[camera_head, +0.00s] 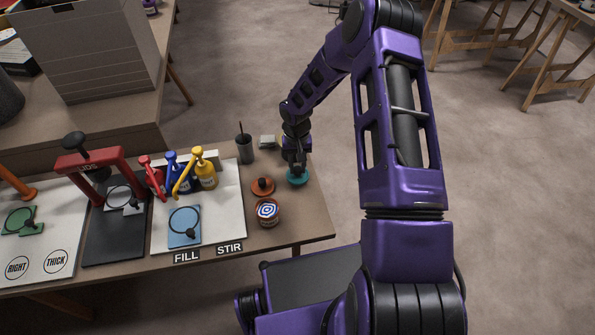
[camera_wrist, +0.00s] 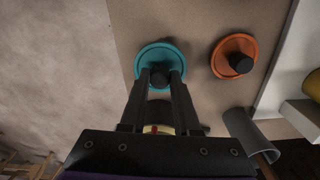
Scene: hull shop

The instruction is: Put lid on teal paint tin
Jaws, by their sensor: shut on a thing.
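The teal lid (camera_head: 298,179) is at the right end of the bench, and it also shows in the wrist view (camera_wrist: 148,55). It has a black knob on top. My gripper (camera_wrist: 160,77) is shut on this knob, with one finger on each side; in the head view it comes down from above (camera_head: 297,166). I cannot tell whether the lid rests on the bench or is slightly above it. An open tin (camera_head: 267,212) with a blue and white swirl stands nearer the front edge. I cannot make out a teal tin.
An orange lid (camera_head: 262,187) with a dark knob lies left of the teal lid. A dark cup (camera_head: 246,152) with a stick and a grey block (camera_head: 267,141) stand behind. Pump bottles (camera_head: 205,172) stand on the white board (camera_head: 225,220).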

